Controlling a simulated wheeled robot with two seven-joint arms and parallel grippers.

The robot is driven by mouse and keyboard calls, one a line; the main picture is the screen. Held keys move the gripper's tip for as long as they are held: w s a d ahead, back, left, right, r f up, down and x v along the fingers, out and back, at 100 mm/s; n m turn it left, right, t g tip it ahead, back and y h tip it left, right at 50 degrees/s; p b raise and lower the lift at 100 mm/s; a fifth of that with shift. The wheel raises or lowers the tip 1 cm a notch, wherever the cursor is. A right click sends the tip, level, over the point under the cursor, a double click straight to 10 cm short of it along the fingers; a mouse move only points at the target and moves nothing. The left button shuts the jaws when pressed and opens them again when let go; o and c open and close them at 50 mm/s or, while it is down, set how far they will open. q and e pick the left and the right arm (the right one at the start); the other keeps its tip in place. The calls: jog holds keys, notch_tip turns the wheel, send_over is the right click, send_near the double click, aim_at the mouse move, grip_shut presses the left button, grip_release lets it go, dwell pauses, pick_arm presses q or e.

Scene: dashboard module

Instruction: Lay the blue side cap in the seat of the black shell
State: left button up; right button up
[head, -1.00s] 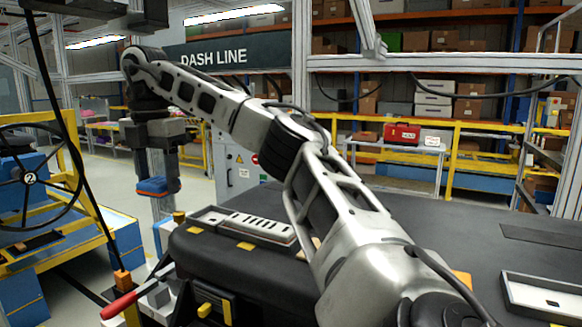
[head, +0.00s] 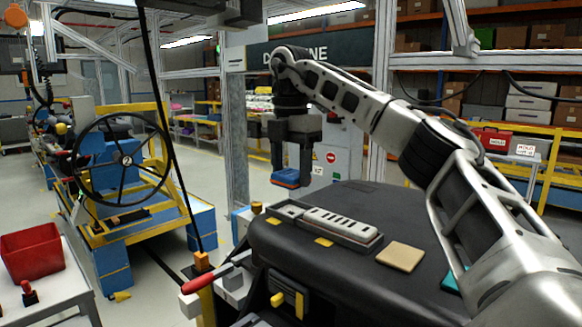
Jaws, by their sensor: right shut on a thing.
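The shell is a long, dark, rounded body with a grey vent strip on top. I cannot make out its seat clearly. My left gripper is out of view.
A grey vent strip (head: 340,224) and a tan pad (head: 400,257) lie on the shell. A red-handled tool (head: 212,280) and an orange block (head: 202,261) stand by its left end. A steering wheel rig (head: 122,160) and a red bin (head: 31,255) are at left.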

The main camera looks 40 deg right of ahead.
jog(key=shift+f+b, duration=0.85)
jog(key=shift+f, duration=0.65)
jog(key=shift+f+b, duration=0.55)
jog(key=shift+f, duration=0.55)
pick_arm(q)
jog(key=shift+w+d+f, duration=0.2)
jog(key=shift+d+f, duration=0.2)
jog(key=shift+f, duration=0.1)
